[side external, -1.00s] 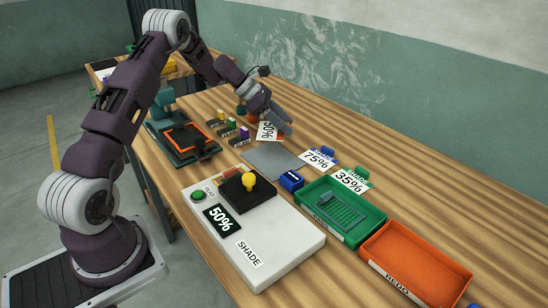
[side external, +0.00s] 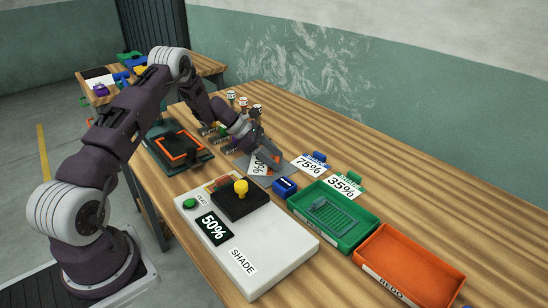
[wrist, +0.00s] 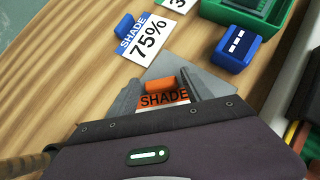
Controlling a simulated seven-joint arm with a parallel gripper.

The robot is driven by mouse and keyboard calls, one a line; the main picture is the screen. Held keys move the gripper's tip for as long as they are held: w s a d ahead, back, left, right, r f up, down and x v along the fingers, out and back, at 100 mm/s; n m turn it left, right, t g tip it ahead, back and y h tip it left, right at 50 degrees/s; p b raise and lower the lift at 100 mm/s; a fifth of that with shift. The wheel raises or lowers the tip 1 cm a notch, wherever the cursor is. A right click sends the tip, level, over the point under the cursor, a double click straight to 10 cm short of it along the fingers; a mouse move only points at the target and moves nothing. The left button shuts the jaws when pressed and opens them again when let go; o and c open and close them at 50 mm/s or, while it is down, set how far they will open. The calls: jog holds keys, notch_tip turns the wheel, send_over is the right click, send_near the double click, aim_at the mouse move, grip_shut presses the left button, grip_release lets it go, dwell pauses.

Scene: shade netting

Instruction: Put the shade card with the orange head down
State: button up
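The shade card with the orange head (wrist: 162,86) is between the fingers of my gripper (wrist: 160,80) in the wrist view. My gripper looks shut on its orange head, though the left finger's contact is hard to see. Only the SHADE line of the card's face shows there; the rest is behind the gripper body. In the side external view the white card (side external: 259,164) is at the grey mat (side external: 281,171), under my gripper (side external: 275,158). I cannot tell whether the card touches the mat.
A blue-headed 75% card (side external: 309,165) and a green-headed 35% card (side external: 344,186) lie to the right. A small blue block (side external: 285,187), a green tray (side external: 363,237), an orange REDO tray (side external: 447,277) and a white SHADE box (side external: 285,273) stand nearby.

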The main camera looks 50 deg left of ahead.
jog(key=shift+o, duration=0.3)
jog(key=shift+r, duration=0.1)
jog(key=v, duration=1.2)
jog(key=s+d+r+m+g+y, duration=0.1)
jog(key=s+d+r+m, duration=0.35)
jog(key=d+r, duration=0.4)
jog(key=s+d+r+m+g, duration=0.2)
jog(key=s+d+r+m, duration=0.1)
jog(key=d+r+m, duration=0.5)
jog(key=s+d+m+y, duration=0.1)
jog(key=s+d+m, duration=0.2)
jog(key=s, duration=0.5)
jog(key=s+d+r+m+t+y, duration=0.1)
jog(key=s+d+m+y, duration=0.1)
jog(key=s+d+m, duration=0.2)
jog(key=s+d+r+m+t+y, duration=0.1)
jog(key=s+d+m+y, duration=0.1)
jog(key=s+m, duration=0.5)
jog(key=s+d, duration=0.1)
jog(key=s, duration=0.4)
jog(key=shift+s+d, duration=0.2)
jog(key=shift+s, duration=0.1)
jog(key=shift+m, duration=0.25)
